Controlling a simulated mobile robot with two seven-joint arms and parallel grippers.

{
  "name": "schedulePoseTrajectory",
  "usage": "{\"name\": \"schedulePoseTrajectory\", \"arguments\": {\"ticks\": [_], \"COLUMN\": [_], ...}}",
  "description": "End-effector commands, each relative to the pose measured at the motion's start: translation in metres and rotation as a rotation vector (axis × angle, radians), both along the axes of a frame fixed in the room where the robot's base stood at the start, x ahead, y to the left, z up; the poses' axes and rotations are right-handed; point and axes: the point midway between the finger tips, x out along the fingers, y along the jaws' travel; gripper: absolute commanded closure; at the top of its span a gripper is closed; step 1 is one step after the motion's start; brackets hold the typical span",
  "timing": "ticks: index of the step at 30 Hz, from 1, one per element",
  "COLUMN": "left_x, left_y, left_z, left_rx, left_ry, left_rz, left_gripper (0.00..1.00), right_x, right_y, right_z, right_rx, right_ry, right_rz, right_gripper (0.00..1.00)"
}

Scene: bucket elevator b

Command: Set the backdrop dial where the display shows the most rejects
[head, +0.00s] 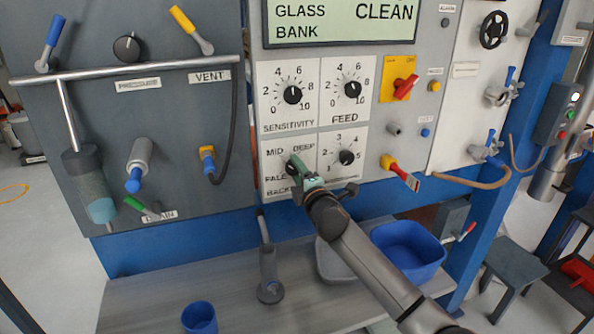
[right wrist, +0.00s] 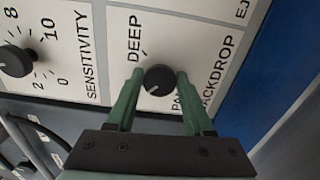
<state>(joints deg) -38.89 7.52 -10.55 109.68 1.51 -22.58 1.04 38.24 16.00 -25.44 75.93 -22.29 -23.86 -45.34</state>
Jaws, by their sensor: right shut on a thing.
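The backdrop dial (right wrist: 158,78) is a black round knob on a white panel with labels DEEP, MID and PALE. In the right wrist view its white mark is at the knob's lower left, seemingly toward the MID side; the MID label is hidden there. My right gripper (head: 297,172) has its two green fingers on either side of the dial and is shut on it, as the right wrist view (right wrist: 156,90) shows. The display (head: 340,20) reads GLASS BANK and CLEAN; its top is cut off and no reject figure shows. My left gripper is out of view.
The sensitivity dial (head: 292,95), feed dial (head: 352,89) and an unlabelled-looking numbered dial (head: 347,157) sit close around. A red switch (head: 405,87) is to the right. Below are a blue tub (head: 408,250) and blue cup (head: 199,317) on a grey bench (head: 150,305).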

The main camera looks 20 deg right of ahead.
Motion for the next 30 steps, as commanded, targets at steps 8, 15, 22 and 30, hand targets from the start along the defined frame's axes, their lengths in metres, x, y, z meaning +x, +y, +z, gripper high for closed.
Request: {"name": "schedulePoseTrajectory", "arguments": {"ticks": [8, 15, 22, 30], "left_x": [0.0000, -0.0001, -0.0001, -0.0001], "left_y": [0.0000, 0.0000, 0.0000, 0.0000], "left_z": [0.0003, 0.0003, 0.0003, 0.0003], "left_rx": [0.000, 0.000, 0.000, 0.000], "left_ry": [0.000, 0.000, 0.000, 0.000], "left_rz": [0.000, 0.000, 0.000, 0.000], "left_gripper": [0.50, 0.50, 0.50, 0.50], "right_x": [-0.0001, -0.0001, -0.0001, -0.0001], "right_y": [0.0004, 0.0003, 0.0003, 0.0002], "right_z": [-0.0013, -0.0012, -0.0012, -0.0007], "right_rx": [0.061, 0.067, 0.066, 0.065], "right_ry": [0.004, 0.004, 0.004, 0.003], "right_rz": [0.000, 0.000, 0.000, 0.000], "right_gripper": [1.00, 1.00, 0.42, 0.20]}}
